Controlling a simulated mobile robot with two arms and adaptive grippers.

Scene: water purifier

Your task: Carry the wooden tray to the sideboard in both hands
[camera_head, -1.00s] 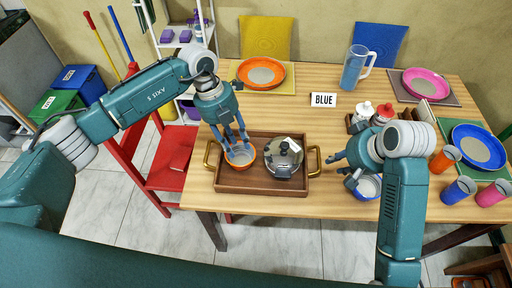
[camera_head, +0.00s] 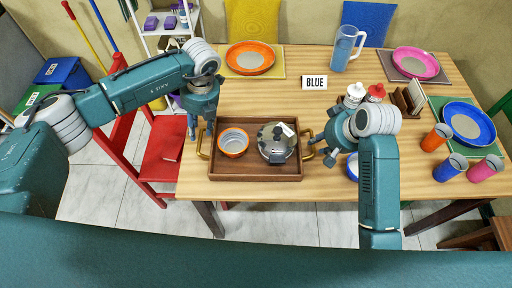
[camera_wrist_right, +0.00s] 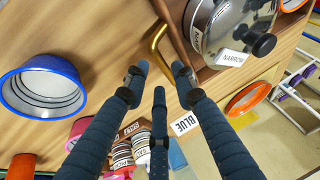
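The wooden tray (camera_head: 255,176) lies on the table near its front edge, with a brass handle at each end. On it are an orange bowl (camera_head: 234,152) and a lidded metal pot (camera_head: 277,150) with a "NARROW" label, readable in the right wrist view (camera_wrist_right: 228,58). My left gripper (camera_head: 201,134) points down at the tray's left handle (camera_head: 201,147), its fingers apart. My right gripper (camera_head: 324,146) is at the right handle (camera_head: 311,146). In the right wrist view its fingers (camera_wrist_right: 160,80) are spread, with the brass handle (camera_wrist_right: 156,40) just beyond the tips.
A blue bowl (camera_wrist_right: 42,88) stands close to my right gripper. Orange (camera_head: 436,138), blue and pink cups, a condiment caddy, plates and a jug (camera_head: 345,48) fill the right and back. A "BLUE" sign (camera_head: 314,82) stands mid-table. A red chair (camera_head: 160,155) is at the left.

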